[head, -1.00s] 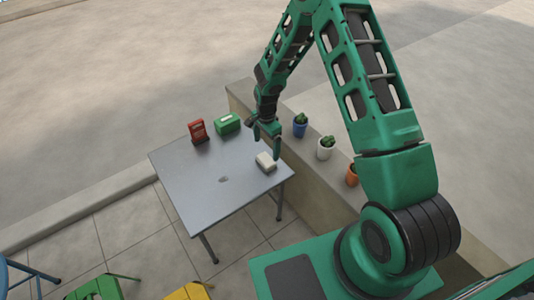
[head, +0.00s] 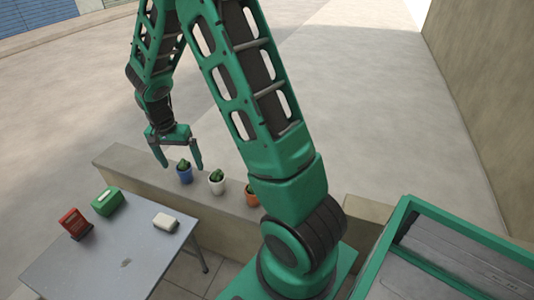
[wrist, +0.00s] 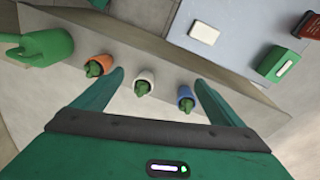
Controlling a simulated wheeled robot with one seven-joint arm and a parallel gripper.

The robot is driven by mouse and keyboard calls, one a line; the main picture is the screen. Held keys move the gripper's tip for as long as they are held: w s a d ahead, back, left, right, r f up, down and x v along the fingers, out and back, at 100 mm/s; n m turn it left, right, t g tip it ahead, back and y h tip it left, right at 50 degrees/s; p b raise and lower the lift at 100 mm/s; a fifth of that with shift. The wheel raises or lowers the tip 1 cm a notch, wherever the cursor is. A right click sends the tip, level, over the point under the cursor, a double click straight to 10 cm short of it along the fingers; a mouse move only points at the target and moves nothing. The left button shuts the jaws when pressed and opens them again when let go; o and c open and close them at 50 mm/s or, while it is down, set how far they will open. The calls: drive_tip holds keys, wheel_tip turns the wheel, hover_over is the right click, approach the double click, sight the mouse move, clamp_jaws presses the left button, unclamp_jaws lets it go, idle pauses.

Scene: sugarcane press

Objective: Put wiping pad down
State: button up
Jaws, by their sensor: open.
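The wiping pad, a small off-white block (head: 165,222), lies flat on the grey table near its right edge. It also shows on the table at the top of the wrist view (wrist: 204,31). My gripper (head: 181,168) is open and empty. It hangs above the low wall behind the table, apart from the pad. In the wrist view its two fingers (wrist: 160,84) are spread wide with nothing held between them.
The grey table (head: 90,262) also holds a green box (head: 106,202) and a red holder (head: 74,224). Potted cacti in blue (head: 184,174), white (head: 217,184) and orange (head: 252,196) pots line the low wall (head: 135,170). A green watering can (wrist: 45,46) shows in the wrist view.

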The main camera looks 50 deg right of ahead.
drive_tip(key=s+d+r+n, duration=0.1)
drive_tip(key=s+d+r, duration=0.2)
drive_tip(key=s+r, duration=0.35)
drive_tip(key=s+d+r+n, duration=0.1)
drive_tip(key=s+d+r, duration=0.3)
drive_tip(key=s+r, duration=0.3)
drive_tip(key=s+r+n+y, duration=0.1)
drive_tip(key=s+r+n, duration=0.2)
drive_tip(key=s, duration=1.6)
drive_tip(key=shift+r, duration=0.3)
drive_tip(key=shift+w+f, duration=0.25)
drive_tip(key=shift+w, duration=0.3)
drive_tip(key=shift+o, duration=0.4)
